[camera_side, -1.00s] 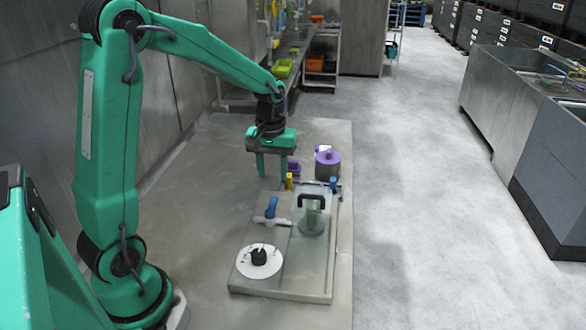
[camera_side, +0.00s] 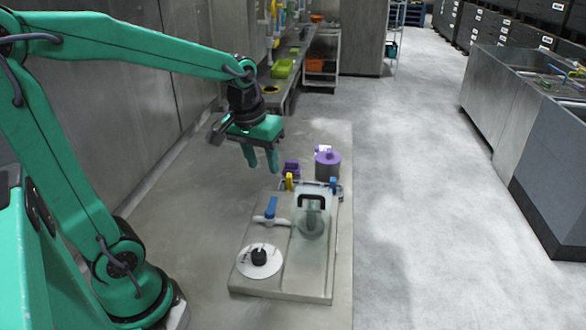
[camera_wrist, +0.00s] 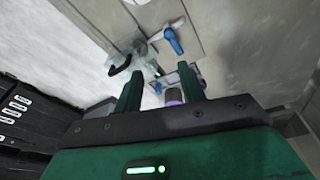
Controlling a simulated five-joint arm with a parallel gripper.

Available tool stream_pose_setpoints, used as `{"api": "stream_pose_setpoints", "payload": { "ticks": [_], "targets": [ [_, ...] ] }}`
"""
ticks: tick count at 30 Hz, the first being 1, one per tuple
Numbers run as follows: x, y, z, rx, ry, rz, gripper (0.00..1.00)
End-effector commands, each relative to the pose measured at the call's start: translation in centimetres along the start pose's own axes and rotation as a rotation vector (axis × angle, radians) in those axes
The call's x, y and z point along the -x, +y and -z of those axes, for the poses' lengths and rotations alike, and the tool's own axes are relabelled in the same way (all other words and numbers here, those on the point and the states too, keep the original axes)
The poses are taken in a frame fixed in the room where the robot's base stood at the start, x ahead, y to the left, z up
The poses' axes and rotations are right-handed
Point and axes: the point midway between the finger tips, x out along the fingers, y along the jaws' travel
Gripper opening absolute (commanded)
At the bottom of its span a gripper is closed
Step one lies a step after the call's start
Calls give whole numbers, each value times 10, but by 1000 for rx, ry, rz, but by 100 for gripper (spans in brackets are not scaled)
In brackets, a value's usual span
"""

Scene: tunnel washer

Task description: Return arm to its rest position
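My gripper (camera_side: 261,165) hangs in the air behind and to the left of the fixture board, tilted, above the grey table. Its two green fingers are apart with nothing between them. The wrist view also shows my gripper (camera_wrist: 159,72) with its fingers spread. The board (camera_side: 262,284) carries a white dial with a black knob (camera_side: 259,257), a blue-handled valve (camera_side: 271,209) and a clear cover with a black handle (camera_side: 312,200). My gripper touches none of these.
A purple-lidded pot (camera_side: 328,160) and a purple block (camera_side: 291,168) stand behind the board, near a yellow handle (camera_side: 289,182). A metal wall runs along the left. A bench with bins (camera_side: 283,68) stands at the back. Table left of the board is clear.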

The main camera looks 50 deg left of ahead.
Motion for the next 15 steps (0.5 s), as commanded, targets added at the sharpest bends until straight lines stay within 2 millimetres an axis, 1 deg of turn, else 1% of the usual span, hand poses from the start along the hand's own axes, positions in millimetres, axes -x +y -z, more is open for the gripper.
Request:
{"api": "stream_pose_setpoints", "payload": {
  "ticks": [1, 6, 15],
  "targets": [
    [7, 2, -7, -29, 21, -9, 40],
    [25, 6, -30, -126, 80, -32, 40],
    [47, 8, -70, -295, 187, -69, 40]
  ]
}}
